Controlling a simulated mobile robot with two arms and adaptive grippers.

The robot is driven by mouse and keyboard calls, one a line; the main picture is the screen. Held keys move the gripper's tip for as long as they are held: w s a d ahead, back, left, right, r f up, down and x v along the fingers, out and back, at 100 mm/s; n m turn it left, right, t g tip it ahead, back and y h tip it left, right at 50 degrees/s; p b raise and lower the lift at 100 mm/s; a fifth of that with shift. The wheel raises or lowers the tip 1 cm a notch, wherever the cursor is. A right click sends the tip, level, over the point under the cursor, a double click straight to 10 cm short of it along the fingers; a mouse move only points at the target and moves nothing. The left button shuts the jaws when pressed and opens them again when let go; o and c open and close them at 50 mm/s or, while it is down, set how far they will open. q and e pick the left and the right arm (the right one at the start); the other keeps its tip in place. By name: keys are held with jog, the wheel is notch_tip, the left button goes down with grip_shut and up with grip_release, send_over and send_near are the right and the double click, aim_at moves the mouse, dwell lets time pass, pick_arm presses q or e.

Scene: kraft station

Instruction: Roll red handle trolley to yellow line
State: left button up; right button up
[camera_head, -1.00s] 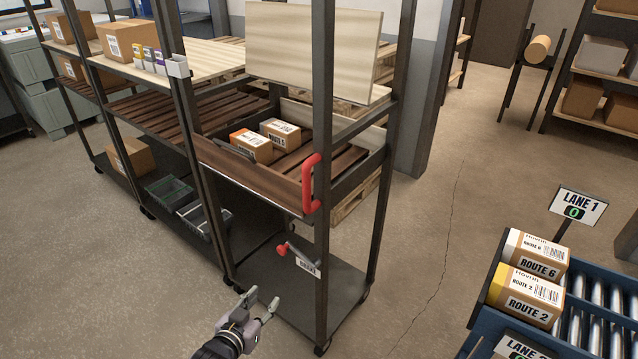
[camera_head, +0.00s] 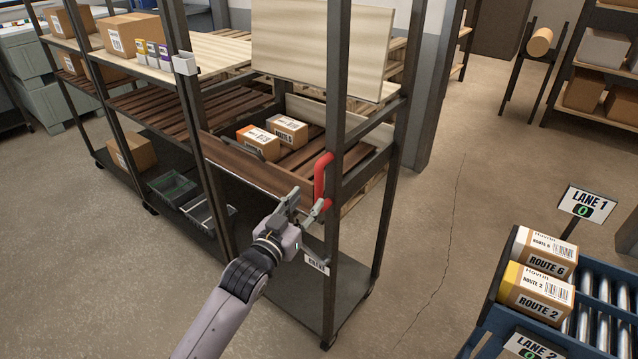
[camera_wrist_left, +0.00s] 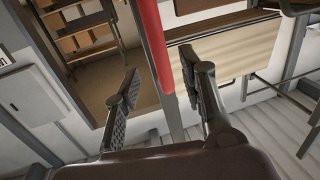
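The trolley (camera_head: 330,285) is a tall dark metal rack on castors, with a red handle (camera_head: 319,178) on its near right post. My left gripper (camera_head: 308,203) is open just below and to the left of the handle, its fingers pointing up toward it. In the left wrist view the red handle (camera_wrist_left: 152,40) runs down between the two spread fingers (camera_wrist_left: 160,78); neither finger clearly touches it. My right gripper is not in view. No yellow line shows.
Two cartons (camera_head: 272,140) sit in the trolley's wooden tray. Similar racks (camera_head: 110,130) stand close on the left. A blue roller conveyor (camera_head: 480,310) with two route boxes is at the lower right. The floor (camera_head: 430,230) between trolley and conveyor is clear.

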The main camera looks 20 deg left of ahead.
aim_at(317, 189)
pick_arm(q)
jog(key=w, duration=0.5)
jog(key=w+d, duration=0.1)
jog(key=w, duration=0.1)
jog(key=shift+w+d+p, duration=0.1)
jog(key=shift+w+p, duration=0.05)
jog(key=shift+p, duration=0.2)
jog(key=shift+c, duration=0.2)
grip_shut()
